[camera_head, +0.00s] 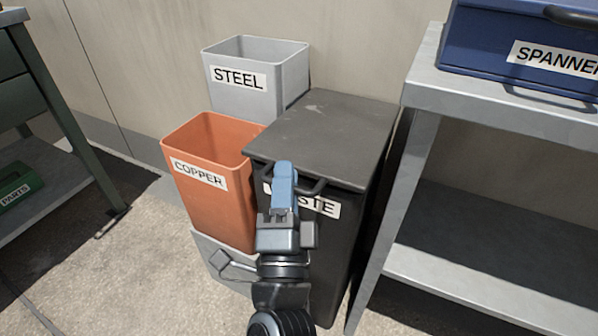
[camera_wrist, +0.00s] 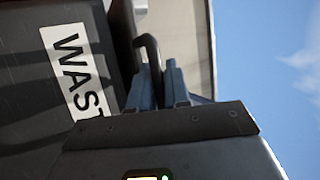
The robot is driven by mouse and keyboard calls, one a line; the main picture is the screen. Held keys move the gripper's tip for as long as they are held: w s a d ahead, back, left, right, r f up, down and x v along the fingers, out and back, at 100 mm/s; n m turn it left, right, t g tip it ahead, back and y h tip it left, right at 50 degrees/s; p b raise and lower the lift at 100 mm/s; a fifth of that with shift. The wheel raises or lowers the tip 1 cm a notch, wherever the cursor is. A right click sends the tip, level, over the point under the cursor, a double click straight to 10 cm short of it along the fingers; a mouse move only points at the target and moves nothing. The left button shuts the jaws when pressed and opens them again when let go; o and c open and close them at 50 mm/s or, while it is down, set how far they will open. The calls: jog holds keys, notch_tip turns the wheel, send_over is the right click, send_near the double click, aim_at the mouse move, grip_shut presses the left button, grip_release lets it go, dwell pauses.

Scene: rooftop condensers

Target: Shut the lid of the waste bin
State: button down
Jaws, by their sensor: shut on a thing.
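The black waste bin (camera_head: 345,235) stands with its label on the front, partly covered by my gripper in the head view. Its dark grey lid (camera_head: 330,130) lies over the top and looks flat or nearly so; I cannot tell whether it is fully seated. A dark bar handle (camera_head: 318,188) sticks out at the lid's front edge. My gripper (camera_head: 285,172) is at this front edge, shut on the handle. The wrist view shows the blue fingers (camera_wrist: 157,86) on either side of the handle (camera_wrist: 150,48), beside the bin's label (camera_wrist: 73,70).
The orange copper bin (camera_head: 215,200) stands close at left, with the grey steel bin (camera_head: 255,80) behind it. A metal shelf (camera_head: 480,95) with a blue spanner box (camera_head: 525,45) stands close at right. A green workbench (camera_head: 60,130) is at far left. Concrete floor (camera_head: 110,265) is open at left.

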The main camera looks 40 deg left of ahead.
jog(key=shift+s+a+f+g, duration=0.15)
jog(key=shift+s+f, duration=0.1)
jog(key=shift+f, duration=0.2)
jog(key=shift+s+a+f+g, duration=0.1)
jog(key=shift+s+f+g, duration=0.1)
jog(key=shift+f, duration=0.2)
jog(key=c, duration=1.2)
grip_release()
jog(key=shift+r, duration=0.1)
jog(key=shift+d+v, duration=0.2)
jog(key=shift+v, duration=3.6)
jog(key=shift+w+d, duration=0.1)
jog(key=shift+w, duration=0.05)
